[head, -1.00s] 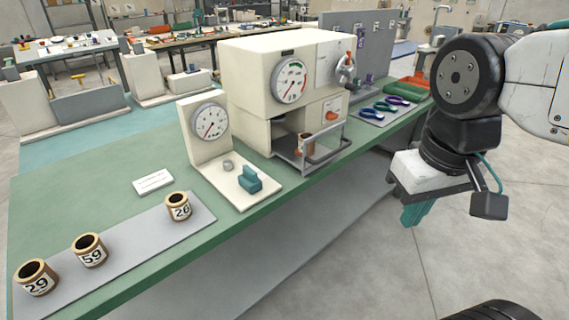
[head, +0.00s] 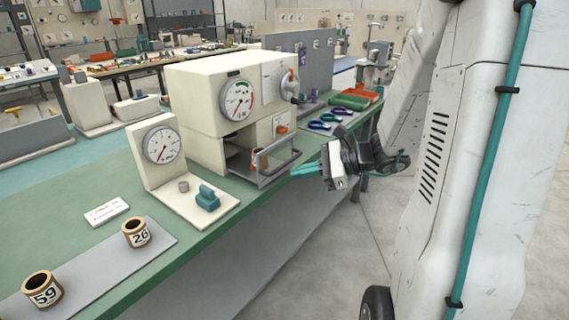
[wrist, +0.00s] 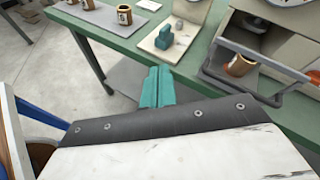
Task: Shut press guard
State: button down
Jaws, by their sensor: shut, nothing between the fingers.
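The press (head: 225,105) is a cream box on the green bench with a round gauge on its front. Its guard (head: 277,160) is a grey tubular frame that sticks out in front of the open lower bay; it also shows in the wrist view (wrist: 262,62). A brass-coloured cup sits in the bay behind the guard (wrist: 238,66). My gripper (head: 296,171) has teal fingers, shut and empty, just right of the guard in the head view. In the wrist view the fingers (wrist: 157,82) are left of the guard frame, with a visible gap between them.
A gauge stand (head: 160,150) with a teal block (head: 207,198) stands left of the press. Numbered cups (head: 136,232) stand on a grey strip further left. Coloured rings (head: 338,114) lie right of the press. Floor in front of the bench is clear.

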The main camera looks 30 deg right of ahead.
aim_at(289, 163)
jog(key=w+d+f+m+t+h, duration=0.1)
jog(key=d+f+m+t+h, duration=0.15)
jog(key=d+m, duration=0.35)
jog(key=w+d+f+m+t+h, duration=0.1)
jog(key=d+f+m+t+h, duration=0.15)
jog(key=d, duration=0.55)
jog(key=shift+m, duration=0.35)
jog(key=x, duration=1.3)
jog(key=shift+w+a, duration=0.25)
jog(key=shift+a, duration=0.15)
